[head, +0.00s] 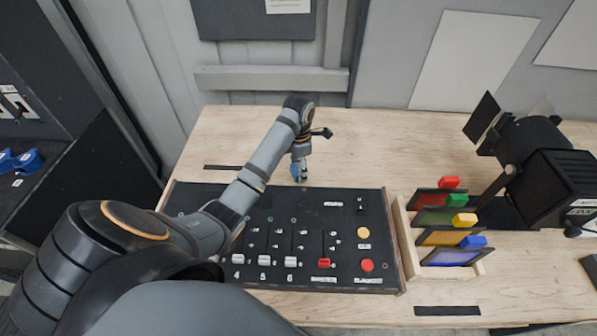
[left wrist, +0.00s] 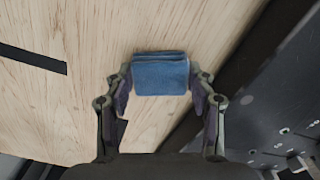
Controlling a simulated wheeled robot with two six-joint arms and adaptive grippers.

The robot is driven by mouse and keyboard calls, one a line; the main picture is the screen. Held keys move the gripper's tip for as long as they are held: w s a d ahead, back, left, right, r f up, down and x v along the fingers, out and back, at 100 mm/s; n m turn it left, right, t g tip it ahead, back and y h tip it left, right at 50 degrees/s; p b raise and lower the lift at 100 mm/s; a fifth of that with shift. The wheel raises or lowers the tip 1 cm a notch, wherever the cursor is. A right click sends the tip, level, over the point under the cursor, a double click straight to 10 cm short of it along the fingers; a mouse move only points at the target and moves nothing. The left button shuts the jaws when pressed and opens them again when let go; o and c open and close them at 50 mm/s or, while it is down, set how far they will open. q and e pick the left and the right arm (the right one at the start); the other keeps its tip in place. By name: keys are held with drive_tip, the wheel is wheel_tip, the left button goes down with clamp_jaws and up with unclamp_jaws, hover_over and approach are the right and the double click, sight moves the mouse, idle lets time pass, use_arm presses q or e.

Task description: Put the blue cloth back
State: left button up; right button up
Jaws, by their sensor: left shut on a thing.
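My left gripper (head: 301,176) points down over the bare wood strip just behind the black control panel. It is shut on the folded blue cloth (left wrist: 160,74). In the left wrist view the cloth sits between the two fingertips (left wrist: 160,82), its folded layers showing at the upper edge. In the head view only a small blue patch of the cloth (head: 295,168) shows beside the fingers. I cannot tell whether the cloth touches the table. My right gripper is not in view.
The control panel (head: 345,203) with sliders and buttons lies in front of the gripper. A wooden rack (head: 403,232) of coloured filters and a black stage lamp (head: 535,145) stand to the right. A black strip (head: 223,168) marks the table at left. The table's back middle is clear.

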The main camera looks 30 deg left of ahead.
use_arm(q)
drive_tip(key=shift+f, duration=0.2)
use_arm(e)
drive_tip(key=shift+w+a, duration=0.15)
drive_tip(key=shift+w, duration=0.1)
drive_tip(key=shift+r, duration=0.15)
use_arm(q)
drive_tip(key=o, duration=0.7)
drive_tip(key=shift+f, duration=0.1)
drive_tip(key=o, duration=0.3)
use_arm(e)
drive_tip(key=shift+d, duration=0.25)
